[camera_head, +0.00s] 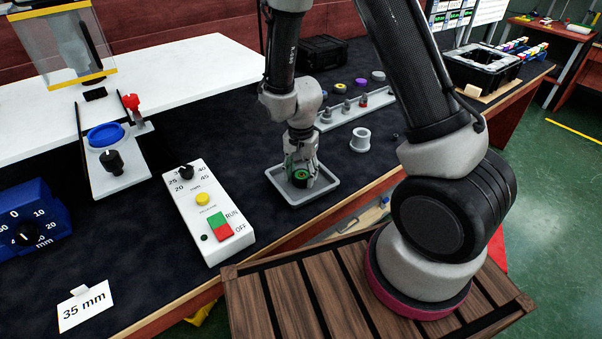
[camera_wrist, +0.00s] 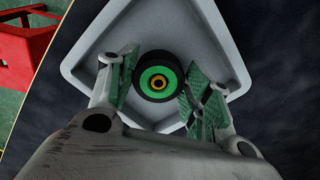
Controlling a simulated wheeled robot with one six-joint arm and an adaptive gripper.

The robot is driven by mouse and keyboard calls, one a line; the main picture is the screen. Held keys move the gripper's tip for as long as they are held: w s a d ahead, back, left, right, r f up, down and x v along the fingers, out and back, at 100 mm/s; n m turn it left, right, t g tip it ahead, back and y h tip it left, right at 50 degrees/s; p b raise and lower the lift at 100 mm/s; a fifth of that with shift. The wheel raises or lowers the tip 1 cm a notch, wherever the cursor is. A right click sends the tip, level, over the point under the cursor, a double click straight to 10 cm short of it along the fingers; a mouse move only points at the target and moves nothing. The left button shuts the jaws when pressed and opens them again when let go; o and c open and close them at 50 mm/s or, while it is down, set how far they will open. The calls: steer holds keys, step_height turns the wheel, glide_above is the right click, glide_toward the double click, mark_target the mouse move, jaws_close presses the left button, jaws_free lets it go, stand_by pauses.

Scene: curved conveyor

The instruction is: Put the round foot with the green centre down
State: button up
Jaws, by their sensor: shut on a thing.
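The round foot (camera_head: 301,176) is black with a green ring and a small yellow-orange middle. In the wrist view the foot (camera_wrist: 157,84) shows face-on between the two green-padded fingers. My gripper (camera_head: 300,168) points down and is shut on it. A grey square tray (camera_head: 325,191) lies directly below on the dark bench top. In the wrist view the tray rim (camera_wrist: 222,45) surrounds the foot. Whether the foot touches the tray floor, I cannot tell.
A white control box (camera_head: 208,212) with knob, yellow button and green and red switch stands left of the tray. The bench's wooden front edge is close to the tray.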

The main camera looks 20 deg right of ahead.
steer(key=o, duration=1)
steer(key=shift+f, duration=0.1)
steer(key=shift+o, duration=0.2)
steer(key=s+d+r+n+t, duration=0.1)
steer(key=d+r, duration=0.2)
steer(key=r, duration=0.7)
steer(key=s+d+r+n, duration=0.1)
steer(key=d+r, duration=0.1)
steer(key=r, duration=0.9)
steer(key=s+d+r+n+t, duration=0.1)
steer(key=s+d+r+n, duration=0.2)
steer(key=s+d+r, duration=0.2)
steer(key=s+d+r+n+t, duration=0.2)
steer(key=s+d+r, duration=0.3)
steer(key=s, duration=0.6)
step_height(320, 180, up, 2)
steer(key=shift+s+r+n, duration=0.25)
steer(key=shift+s+n, duration=0.1)
steer(key=shift+n, duration=0.35)
steer(key=shift+d, duration=0.1)
